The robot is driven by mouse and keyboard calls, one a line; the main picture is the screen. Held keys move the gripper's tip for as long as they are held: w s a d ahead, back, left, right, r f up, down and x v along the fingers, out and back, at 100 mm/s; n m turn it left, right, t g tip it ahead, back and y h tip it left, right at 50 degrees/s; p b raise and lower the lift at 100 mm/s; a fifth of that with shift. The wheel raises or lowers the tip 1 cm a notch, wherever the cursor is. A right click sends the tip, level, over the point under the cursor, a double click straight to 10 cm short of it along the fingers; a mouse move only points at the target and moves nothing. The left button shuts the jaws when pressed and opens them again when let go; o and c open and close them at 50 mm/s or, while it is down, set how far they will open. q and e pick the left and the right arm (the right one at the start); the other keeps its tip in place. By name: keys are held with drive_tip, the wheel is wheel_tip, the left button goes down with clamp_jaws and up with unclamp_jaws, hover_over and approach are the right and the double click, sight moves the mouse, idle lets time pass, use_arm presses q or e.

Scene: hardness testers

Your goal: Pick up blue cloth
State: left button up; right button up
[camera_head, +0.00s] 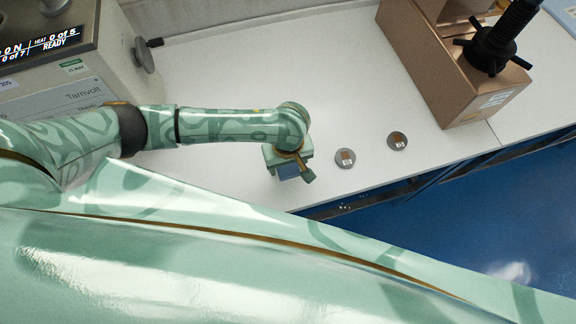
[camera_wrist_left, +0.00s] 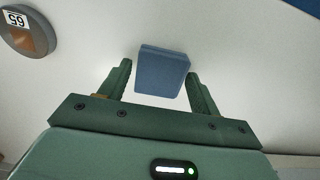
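The blue cloth looks like a small folded block in the left wrist view (camera_wrist_left: 162,72). It lies on the white bench top and also shows in the head view (camera_head: 288,171), partly covered by my gripper. My left gripper (camera_head: 291,173) is over it, pointing down at the bench. In the left wrist view its two fingers (camera_wrist_left: 159,72) are apart, one on each side of the cloth. A gap shows at the left finger; the right finger is very close to the cloth, and I cannot tell if it touches. My right gripper is not in view.
Two grey discs with brown squares (camera_head: 345,157) (camera_head: 397,140) lie right of the gripper. A copper-coloured tester (camera_head: 440,62) stands at the back right, and a grey tester with a display (camera_head: 60,70) at the left. The bench's front edge is close to the cloth.

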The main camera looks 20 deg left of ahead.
use_arm(q)
drive_tip(key=c, duration=0.6)
drive_tip(key=shift+c, duration=0.2)
drive_tip(key=shift+r, duration=0.25)
drive_tip(key=r+p, duration=0.1)
drive_tip(key=r, duration=0.1)
drive_tip(key=r+p, duration=0.1)
drive_tip(key=r, duration=0.1)
drive_tip(key=shift+w+d+p, duration=0.1)
drive_tip(key=shift+d+p, duration=0.2)
drive_tip(key=shift+d, duration=0.1)
drive_tip(key=w+d+r+p, duration=0.1)
drive_tip(key=d+r+p, duration=0.1)
drive_tip(key=d+r, duration=0.2)
drive_tip(key=w+d+r+p, duration=0.1)
drive_tip(key=d+r, duration=0.3)
drive_tip(key=d, duration=0.5)
drive_tip(key=shift+r+p, duration=0.25)
drive_tip(key=shift+p, duration=0.65)
drive_tip(key=shift+o, duration=0.4)
